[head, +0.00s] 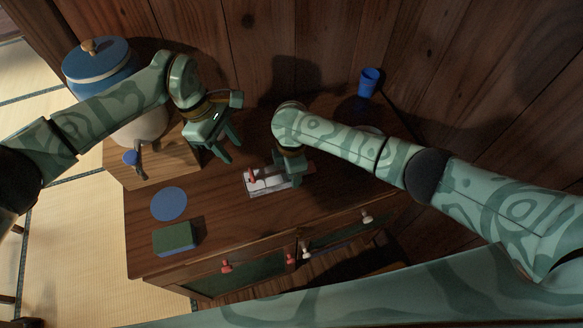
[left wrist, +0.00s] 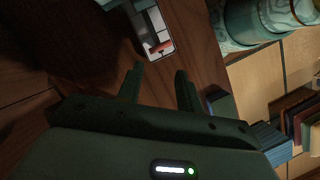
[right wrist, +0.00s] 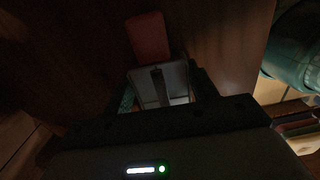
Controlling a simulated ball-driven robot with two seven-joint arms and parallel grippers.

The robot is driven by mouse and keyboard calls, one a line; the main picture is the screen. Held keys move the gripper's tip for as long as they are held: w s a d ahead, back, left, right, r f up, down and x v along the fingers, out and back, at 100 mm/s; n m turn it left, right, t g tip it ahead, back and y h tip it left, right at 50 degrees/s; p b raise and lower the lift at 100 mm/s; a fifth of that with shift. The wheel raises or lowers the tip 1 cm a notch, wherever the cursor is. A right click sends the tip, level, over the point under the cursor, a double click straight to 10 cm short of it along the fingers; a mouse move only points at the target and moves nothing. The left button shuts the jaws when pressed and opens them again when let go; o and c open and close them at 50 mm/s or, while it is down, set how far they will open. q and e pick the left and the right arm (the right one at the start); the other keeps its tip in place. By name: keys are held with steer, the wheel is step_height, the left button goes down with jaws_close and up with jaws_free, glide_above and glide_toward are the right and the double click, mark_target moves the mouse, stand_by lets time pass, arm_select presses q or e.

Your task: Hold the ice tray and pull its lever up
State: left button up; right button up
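The ice tray (head: 265,186) is small and pale and lies on the wooden cabinet top, with a red lever (head: 251,176) at its left end. It also shows in the left wrist view (left wrist: 152,28). My right gripper (head: 291,181) is at its right end. My left gripper (head: 229,152) is open and empty, up and left of the tray, fingers pointing down.
A blue disc (head: 169,204) and a green block (head: 175,238) lie at the left. A wooden box (head: 148,170) stands behind them, near a blue-lidded jar (head: 98,62). A blue cup (head: 369,82) stands at the back right. Knobbed drawers (head: 240,266) form the front.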

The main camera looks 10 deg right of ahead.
arm_select(q)
steer(key=shift+c, duration=0.2)
arm_select(e)
steer(key=c, duration=0.5)
arm_select(q)
steer(key=w+d+r+n+t+h, duration=0.2)
steer(key=d+r+n+t+h, duration=0.25)
steer(key=r, duration=0.35)
steer(key=w+d+r+n+t+h, duration=0.25)
steer(key=r+n+h, duration=0.2)
steer(key=r, duration=0.25)
steer(key=w+d+r+n+t+h, duration=0.2)
steer(key=d+r+n+t+h, duration=0.25)
steer(key=r, duration=0.35)
steer(key=n+g+y, duration=0.5)
steer(key=n+y, duration=0.7)
steer(key=y, duration=0.3)
glide_toward(250, 173)
steer(key=x, duration=0.9)
steer(key=shift+s+d, duration=0.1)
